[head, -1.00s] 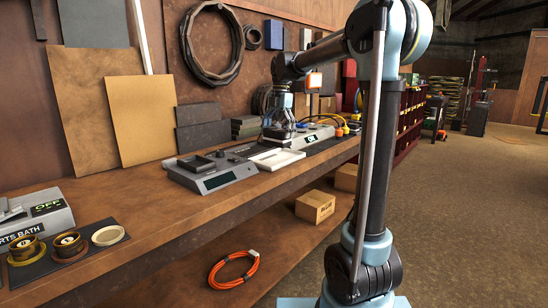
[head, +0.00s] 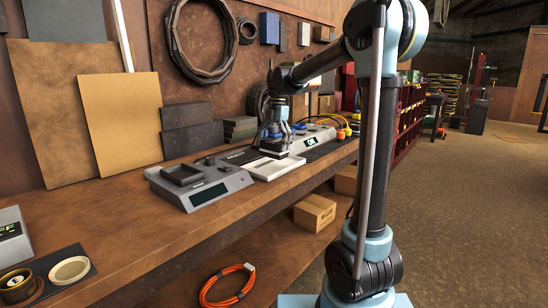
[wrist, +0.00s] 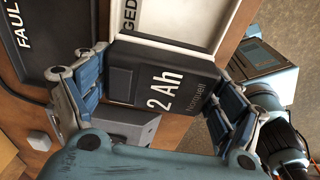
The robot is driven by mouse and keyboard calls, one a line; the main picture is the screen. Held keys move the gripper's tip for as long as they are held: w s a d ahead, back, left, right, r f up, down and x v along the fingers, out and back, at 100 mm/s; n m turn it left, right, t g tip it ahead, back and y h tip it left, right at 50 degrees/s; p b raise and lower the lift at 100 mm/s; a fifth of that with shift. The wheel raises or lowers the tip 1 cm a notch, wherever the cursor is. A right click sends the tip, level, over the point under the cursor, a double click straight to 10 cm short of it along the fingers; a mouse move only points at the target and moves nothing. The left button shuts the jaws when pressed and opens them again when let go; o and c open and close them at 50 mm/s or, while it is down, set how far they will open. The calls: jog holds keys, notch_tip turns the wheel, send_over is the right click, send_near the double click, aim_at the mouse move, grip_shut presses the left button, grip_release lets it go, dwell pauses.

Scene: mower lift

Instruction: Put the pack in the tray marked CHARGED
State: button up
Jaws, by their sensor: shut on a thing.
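In the head view my gripper (head: 272,146) holds the pack low over the back part of the white tray (head: 272,172). In the wrist view the white tray (wrist: 200,22) shows label letters ending in "GED", the rest hidden or cut off. The pack overlaps the tray's near edge in that view. I cannot tell whether they touch.
A dark tray (wrist: 72,30) labelled "FAULT" lies beside the white one. A grey charger (head: 200,186) with an empty cradle and a display stands left of the trays. A grey unit with a lit display (head: 312,141) stands beyond. A carton (head: 314,213) sits on the lower shelf.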

aim_at(274, 154)
jog(key=shift+f, duration=2.15)
jog(key=o, duration=1.4)
